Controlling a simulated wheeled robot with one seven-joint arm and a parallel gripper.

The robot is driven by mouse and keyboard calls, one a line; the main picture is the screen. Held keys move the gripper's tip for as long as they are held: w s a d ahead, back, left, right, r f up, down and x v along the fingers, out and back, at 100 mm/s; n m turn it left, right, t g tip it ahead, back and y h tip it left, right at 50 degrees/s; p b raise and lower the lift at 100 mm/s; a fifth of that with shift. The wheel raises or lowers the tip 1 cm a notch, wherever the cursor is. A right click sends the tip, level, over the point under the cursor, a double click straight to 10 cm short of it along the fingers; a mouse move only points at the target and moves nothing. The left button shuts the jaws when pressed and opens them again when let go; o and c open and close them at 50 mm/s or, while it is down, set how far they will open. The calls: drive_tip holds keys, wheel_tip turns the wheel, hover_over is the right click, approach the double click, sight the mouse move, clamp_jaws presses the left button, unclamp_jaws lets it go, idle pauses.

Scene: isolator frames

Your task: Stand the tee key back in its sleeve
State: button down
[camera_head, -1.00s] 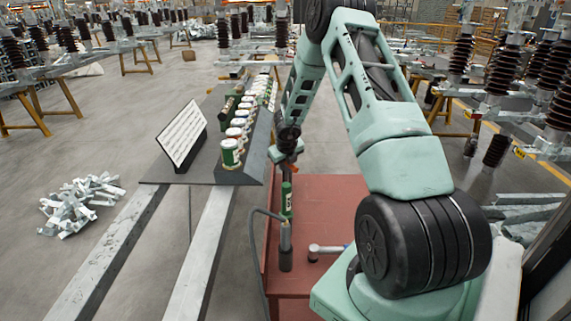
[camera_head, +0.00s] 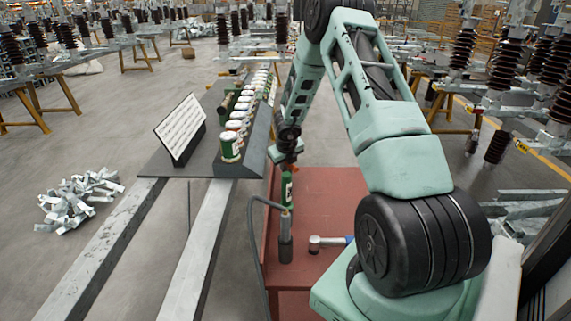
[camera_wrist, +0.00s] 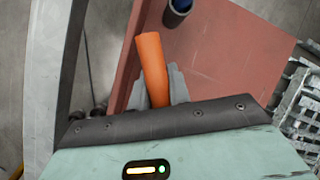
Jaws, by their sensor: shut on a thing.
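An orange rod-like handle (camera_wrist: 152,68) stands out between the grey fingers of my gripper (camera_wrist: 158,88) in the wrist view. I take it for the tee key; its crossbar and lower end are not visible. My gripper is shut on it. In the head view my gripper (camera_head: 290,160) is small, above the far left part of the red bench (camera_head: 325,190), and the orange does not show. A dark cylinder with a blue rim (camera_wrist: 178,8) is cut off at the top of the wrist view, apart from the handle; I cannot tell whether it is the sleeve.
A green tool (camera_head: 287,190) with a cable stands in a grey holder (camera_head: 285,250) on the bench's left side. A blue-handled tool (camera_head: 330,242) lies beside it. Some bench top is bare.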

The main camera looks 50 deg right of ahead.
drive_tip(key=c, duration=1.2)
unclamp_jaws()
drive_tip(key=shift+c, duration=0.2)
drive_tip(key=p+v, duration=0.4)
drive_tip(key=v, duration=1.3)
drive_tip(key=shift+r, duration=0.25)
